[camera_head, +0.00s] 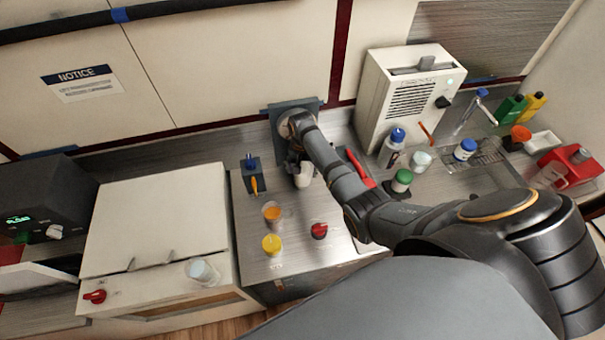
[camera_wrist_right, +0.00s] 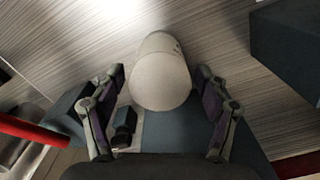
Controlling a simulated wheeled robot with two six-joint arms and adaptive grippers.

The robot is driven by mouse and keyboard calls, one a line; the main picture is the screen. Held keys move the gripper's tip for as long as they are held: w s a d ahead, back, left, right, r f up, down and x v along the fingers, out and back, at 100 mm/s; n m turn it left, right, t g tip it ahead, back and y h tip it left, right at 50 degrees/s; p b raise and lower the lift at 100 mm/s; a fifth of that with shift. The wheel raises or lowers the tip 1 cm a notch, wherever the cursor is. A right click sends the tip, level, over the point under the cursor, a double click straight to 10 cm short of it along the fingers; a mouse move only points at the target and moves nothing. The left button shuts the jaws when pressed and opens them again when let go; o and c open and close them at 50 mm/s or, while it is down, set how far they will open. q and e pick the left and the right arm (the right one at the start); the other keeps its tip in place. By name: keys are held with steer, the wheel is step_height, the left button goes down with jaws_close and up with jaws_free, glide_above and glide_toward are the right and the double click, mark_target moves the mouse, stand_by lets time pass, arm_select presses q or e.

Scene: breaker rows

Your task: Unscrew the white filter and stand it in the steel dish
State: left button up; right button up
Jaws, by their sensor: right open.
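The white filter (camera_wrist_right: 160,80) is a pale cylinder with a rounded end in the right wrist view. It lies between the two spread fingers of my right gripper (camera_wrist_right: 160,88), with a gap at each side. In the head view the filter (camera_head: 304,175) shows just below my right wrist, in front of a blue-grey wall bracket (camera_head: 275,118). My right gripper is open, and the arm hides much of it in the head view. Whether the filter is still threaded in its mount is hidden. I cannot make out the steel dish. My left gripper is not in view.
A blue-capped block with an orange handle (camera_head: 252,175) stands left of the filter. A white machine (camera_head: 402,95) and bottles stand to the right.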

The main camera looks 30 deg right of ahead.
steer(key=m, duration=1.2)
steer(key=shift+c, duration=0.4)
steer(key=c, duration=1)
steer(key=n, duration=0.4)
steer(key=shift+c, duration=0.2)
steer(key=shift+r, duration=2.5)
